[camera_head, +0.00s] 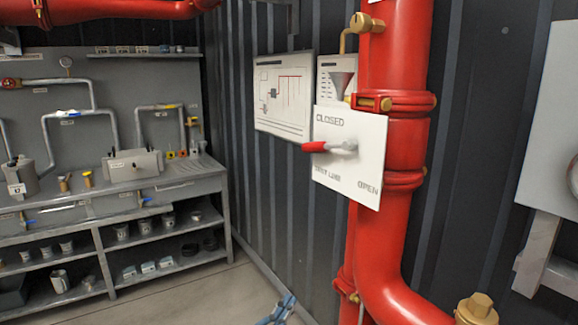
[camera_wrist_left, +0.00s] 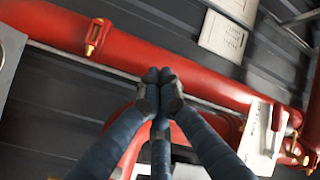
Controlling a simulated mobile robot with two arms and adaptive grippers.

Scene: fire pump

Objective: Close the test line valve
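The test line valve has a white plate (camera_head: 349,182) on the red vertical pipe, marked CLOSED at upper left and OPEN at lower right. Its lever has a red grip (camera_head: 315,147) pointing left, below the word CLOSED. The plate (camera_wrist_left: 257,145) and red grip (camera_wrist_left: 277,117) also show at the right of the left wrist view. My left gripper (camera_head: 287,301) is low in the head view, below and left of the valve and apart from it. In the left wrist view its dark blue fingers (camera_wrist_left: 160,90) meet at the tips, with nothing seen between them. My right gripper is out of view.
The large red pipe (camera_head: 393,230) bends toward the lower right, with a brass fitting (camera_head: 477,309) there. A grey workbench (camera_head: 180,184) stands at left. Wall posters (camera_head: 284,97) hang behind the valve. The floor (camera_head: 205,297) between bench and pipe looks clear.

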